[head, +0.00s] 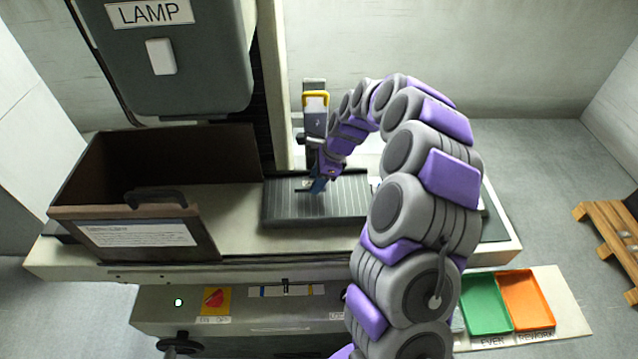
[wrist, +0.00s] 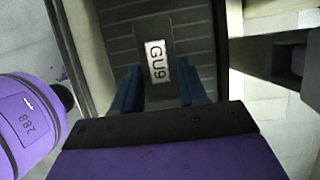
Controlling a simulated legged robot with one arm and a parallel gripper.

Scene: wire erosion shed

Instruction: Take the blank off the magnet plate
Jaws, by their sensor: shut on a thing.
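The blank is a dark, narrow piece with a white "GU9" label, seen in the wrist view (wrist: 156,62). My gripper (wrist: 158,88) has its two blue fingers shut on the near part of it, one finger on each side. The magnet plate (head: 272,212) is a dark grey ribbed slab on the machine table; its ribbed face (wrist: 118,38) also shows in the wrist view. In the head view my gripper (head: 318,186) points down over the plate's middle, and the blank is small and mostly hidden there. I cannot tell whether the blank touches the plate.
A dark open-topped box (head: 200,232) with a black handle stands left of the plate. A yellow-handled block (head: 315,122) stands just behind the plate. A green tray (head: 486,303) and an orange "REWORK" tray (head: 527,299) sit on the front-right shelf. The machine's "LAMP" housing (head: 175,70) hangs at upper left.

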